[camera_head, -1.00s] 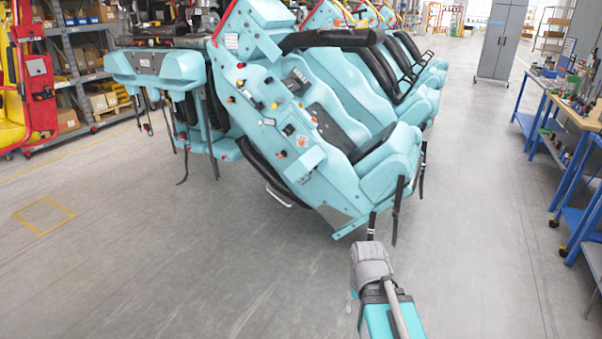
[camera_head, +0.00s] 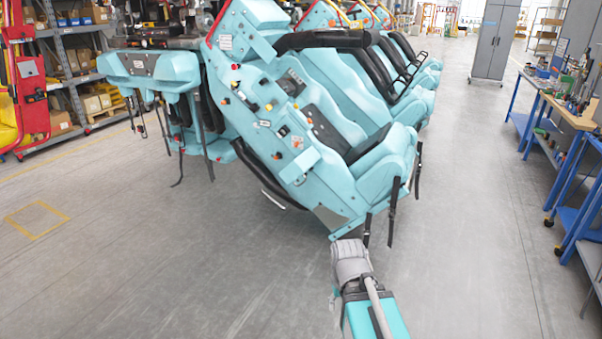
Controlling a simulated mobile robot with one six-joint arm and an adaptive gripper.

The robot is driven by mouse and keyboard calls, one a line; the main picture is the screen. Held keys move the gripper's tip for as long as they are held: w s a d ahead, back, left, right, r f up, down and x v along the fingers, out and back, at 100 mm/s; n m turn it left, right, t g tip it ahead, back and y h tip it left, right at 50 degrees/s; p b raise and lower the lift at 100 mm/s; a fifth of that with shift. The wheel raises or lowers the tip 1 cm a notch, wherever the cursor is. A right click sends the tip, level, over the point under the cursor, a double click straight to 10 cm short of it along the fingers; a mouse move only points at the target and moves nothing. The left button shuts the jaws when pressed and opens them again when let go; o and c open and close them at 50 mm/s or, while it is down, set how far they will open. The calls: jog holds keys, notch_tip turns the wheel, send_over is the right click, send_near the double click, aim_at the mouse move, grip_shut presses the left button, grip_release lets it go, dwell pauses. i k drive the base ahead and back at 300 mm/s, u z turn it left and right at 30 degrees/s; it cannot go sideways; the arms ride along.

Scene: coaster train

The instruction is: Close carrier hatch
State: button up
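The coaster train carrier (camera_head: 300,150) stands tilted in the middle of the head view, with light-blue seats, black restraint bars and dangling black straps. Its near side panel carries several small coloured knobs and dark fittings. I cannot pick out a hatch or tell whether one is open. My arm reaches up from the bottom edge, with a grey wrapped part and a teal link, below the front seat's lower edge. My gripper's fingers cannot be made out.
Blue workbenches (camera_head: 568,185) with tools line the right side. A grey cabinet (camera_head: 496,42) stands at the back right. Shelving (camera_head: 75,65) with boxes and a red-yellow machine (camera_head: 22,85) are at the left. The grey floor in front and to the right of the carrier is clear.

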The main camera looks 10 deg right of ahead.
aim_at(296, 168)
jog(key=i, duration=0.95)
jog(key=z, duration=0.05)
